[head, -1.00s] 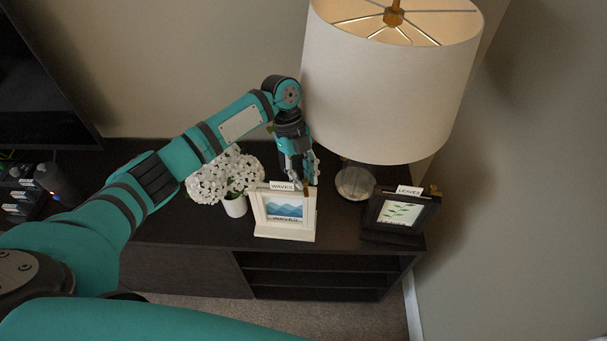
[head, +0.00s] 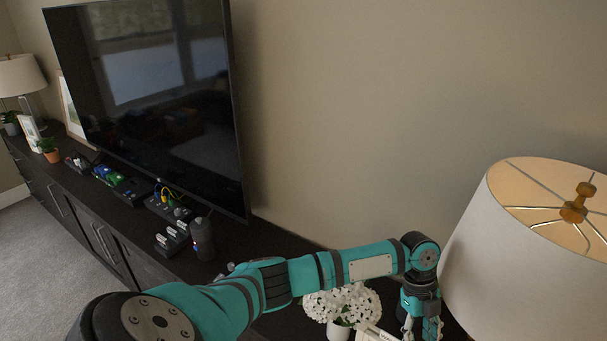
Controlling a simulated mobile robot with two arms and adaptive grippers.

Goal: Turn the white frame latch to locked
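The white frame (head: 374,334) shows only as a sliver of its top at the bottom edge of the head view; its picture and its latch are out of view. My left arm reaches in from the lower left, over the cabinet. My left gripper (head: 423,329) points down just right of the white frame's visible top. Its fingertips are cut off by the bottom edge, so I cannot see whether it is open or touching the latch. My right gripper is not in view.
A white flower pot (head: 340,306) stands just left of the white frame. A large lampshade (head: 530,270) is close on the gripper's right. A television (head: 150,95) and several small devices stand further left on the long dark cabinet (head: 85,215).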

